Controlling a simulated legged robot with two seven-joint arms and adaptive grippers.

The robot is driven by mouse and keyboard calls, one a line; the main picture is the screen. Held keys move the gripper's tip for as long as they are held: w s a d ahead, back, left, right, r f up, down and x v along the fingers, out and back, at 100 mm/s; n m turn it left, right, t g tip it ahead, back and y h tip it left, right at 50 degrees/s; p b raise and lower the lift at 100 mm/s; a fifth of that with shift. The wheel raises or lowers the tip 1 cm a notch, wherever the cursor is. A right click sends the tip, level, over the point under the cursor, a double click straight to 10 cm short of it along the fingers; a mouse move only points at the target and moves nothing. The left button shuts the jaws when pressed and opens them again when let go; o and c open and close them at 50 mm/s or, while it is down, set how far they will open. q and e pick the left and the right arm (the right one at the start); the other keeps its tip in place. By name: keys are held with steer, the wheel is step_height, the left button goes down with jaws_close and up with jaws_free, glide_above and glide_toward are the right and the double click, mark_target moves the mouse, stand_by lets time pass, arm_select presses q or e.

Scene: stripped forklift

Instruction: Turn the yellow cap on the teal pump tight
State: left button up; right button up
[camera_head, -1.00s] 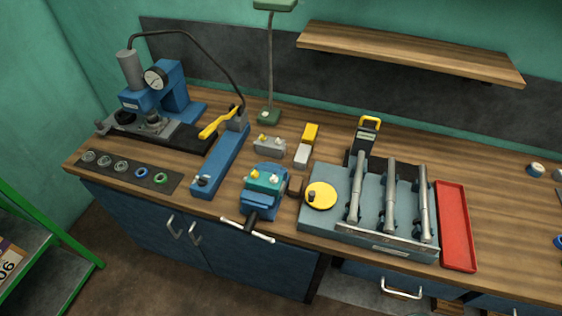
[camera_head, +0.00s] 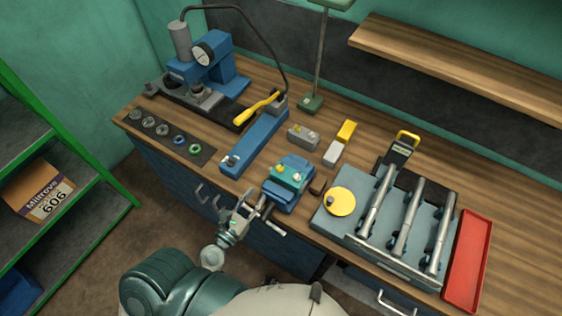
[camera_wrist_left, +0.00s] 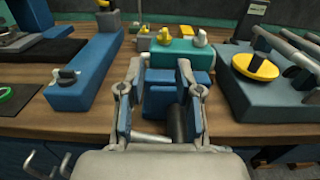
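The teal pump (camera_head: 291,166) sits on top of a blue vise (camera_head: 283,192) at the bench's front edge. A yellow cap (camera_head: 280,169) stands on its left part, and a paler knob (camera_head: 297,175) stands to the right. In the left wrist view the pump (camera_wrist_left: 185,55) is straight ahead, with the yellow cap (camera_wrist_left: 164,36) beyond the fingers. My left gripper (camera_head: 244,203) is open and empty, in front of the vise and apart from the pump. In the left wrist view its fingers (camera_wrist_left: 160,72) frame the vise. My right gripper is not in view.
A grey tray with metal cylinders (camera_head: 350,222) and a yellow disc (camera_head: 340,201) stands close on the right. A small grey block (camera_head: 303,136) lies behind the pump. The red tray (camera_head: 468,262) is empty.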

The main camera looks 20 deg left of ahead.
arm_select(q)
steer(key=p, duration=0.3)
glide_toward(278, 166)
steer(key=w, duration=0.1)
steer(key=w+d+r, duration=0.1)
steer(key=w, duration=0.1)
steer(key=w+d, duration=0.1)
steer(key=shift+w+d+r, duration=0.25)
steer(key=shift+w, duration=0.05)
steer(key=w, duration=0.3)
steer(key=shift+w+a+f, duration=0.15)
steer(key=shift+w+f, duration=0.05)
steer(key=shift+w, duration=0.2)
steer(key=shift+w+a+f, duration=0.15)
steer(key=shift+w+a, duration=0.1)
steer(key=shift+w, duration=0.3)
steer(key=shift+d, duration=0.45)
jaws_close()
steer(key=shift+a, duration=0.15)
